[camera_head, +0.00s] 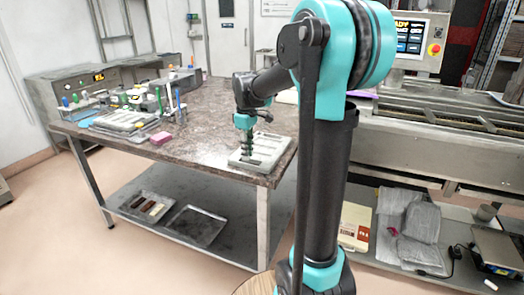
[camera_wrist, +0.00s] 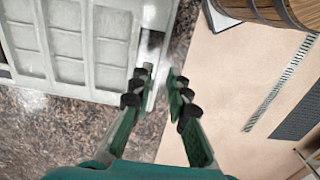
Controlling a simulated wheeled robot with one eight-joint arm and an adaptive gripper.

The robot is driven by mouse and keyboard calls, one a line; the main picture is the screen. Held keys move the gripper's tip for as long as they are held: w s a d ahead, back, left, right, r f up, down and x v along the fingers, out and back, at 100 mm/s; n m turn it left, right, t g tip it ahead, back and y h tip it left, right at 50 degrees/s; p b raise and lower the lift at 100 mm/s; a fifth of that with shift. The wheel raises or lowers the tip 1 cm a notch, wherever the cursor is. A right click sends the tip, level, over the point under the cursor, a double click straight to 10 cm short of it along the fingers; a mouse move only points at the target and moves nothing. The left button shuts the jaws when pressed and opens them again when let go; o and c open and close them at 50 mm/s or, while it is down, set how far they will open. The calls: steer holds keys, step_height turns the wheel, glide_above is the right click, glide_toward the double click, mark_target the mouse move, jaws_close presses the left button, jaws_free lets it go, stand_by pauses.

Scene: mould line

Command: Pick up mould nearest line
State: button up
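A pale grey mould (camera_head: 262,153) with rows of rectangular cavities lies flat near the right front corner of the brown stone-topped table. It fills the upper left of the wrist view (camera_wrist: 88,48). My gripper (camera_head: 247,155) is at the mould's left part in the head view, pointing down. In the wrist view, my gripper (camera_wrist: 160,80) has its green fingers apart at the mould's edge. A narrow light strip of that edge shows between the fingertips. I cannot tell whether either finger touches it. Another mould (camera_head: 125,122) lies on the table's left part.
The table (camera_head: 205,128) also holds a pink block (camera_head: 161,138), bottles and tools at left. Its lower shelf carries trays (camera_head: 195,227). The line machine (camera_head: 440,140) stands at right, with a screen (camera_head: 410,37) above. The table's middle is clear.

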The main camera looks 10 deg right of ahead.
steer(key=shift+f, duration=2.35)
jaws_close()
